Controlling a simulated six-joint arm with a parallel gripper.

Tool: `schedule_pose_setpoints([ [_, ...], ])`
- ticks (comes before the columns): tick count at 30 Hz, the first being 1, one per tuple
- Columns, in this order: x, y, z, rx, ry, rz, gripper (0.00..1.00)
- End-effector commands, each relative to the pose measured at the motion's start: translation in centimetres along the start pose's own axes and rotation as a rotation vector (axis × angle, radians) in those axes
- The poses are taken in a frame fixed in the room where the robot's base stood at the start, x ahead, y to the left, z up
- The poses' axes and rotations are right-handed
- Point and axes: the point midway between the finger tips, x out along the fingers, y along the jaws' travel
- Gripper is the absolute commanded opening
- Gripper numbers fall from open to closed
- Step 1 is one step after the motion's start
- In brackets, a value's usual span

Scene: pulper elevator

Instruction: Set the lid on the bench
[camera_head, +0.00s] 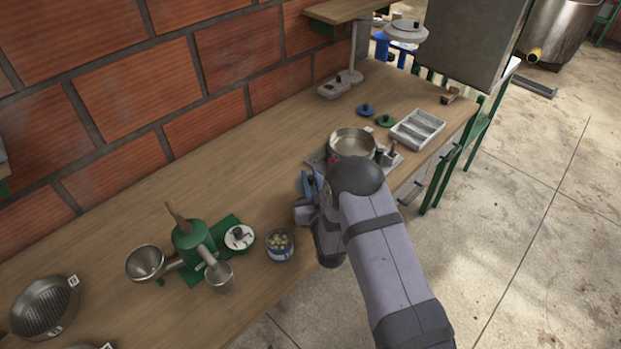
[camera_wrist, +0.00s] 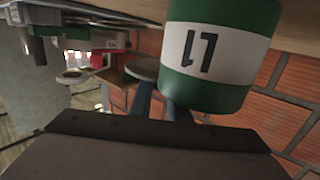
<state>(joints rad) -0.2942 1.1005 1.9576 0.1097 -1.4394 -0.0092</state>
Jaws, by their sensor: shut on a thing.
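My gripper (camera_head: 304,186) is over the front part of the bench (camera_head: 130,215), shut, with its blue fingers pointing toward the wall. In the wrist view, which is upside down, a grey disc, seemingly the lid (camera_wrist: 143,68), shows at the fingertips (camera_wrist: 160,98). A green and white canister (camera_wrist: 215,58) marked 17 stands close beside the fingers and covers part of the disc. My arm hides the canister and the held lid in the head view, and I cannot tell how far the lid is above the bench.
A blue pot of beans (camera_head: 280,249) and a green hand pulper (camera_head: 190,238) stand left of my gripper. A metal pan (camera_head: 352,143) and a divided tray (camera_head: 417,129) lie to the right. The brick wall (camera_head: 130,60) bounds the back. Bare wood lies between wall and gripper.

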Motion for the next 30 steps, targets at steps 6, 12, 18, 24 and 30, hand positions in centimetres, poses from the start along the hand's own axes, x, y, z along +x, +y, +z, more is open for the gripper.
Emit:
schedule_pose_setpoints([
  [6,0.0,0.0,0.1,0.0,-0.002,0.0,0.35],
  [12,0.0,0.0,0.1,0.0,-0.002,0.0,0.35],
  [18,0.0,0.0,-0.5,0.0,-0.002,0.0,0.35],
  [24,-0.6,0.0,-1.1,0.0,-0.003,0.0,0.35],
  [30,-3.7,0.0,-0.9,0.0,-0.004,-0.001,0.35],
])
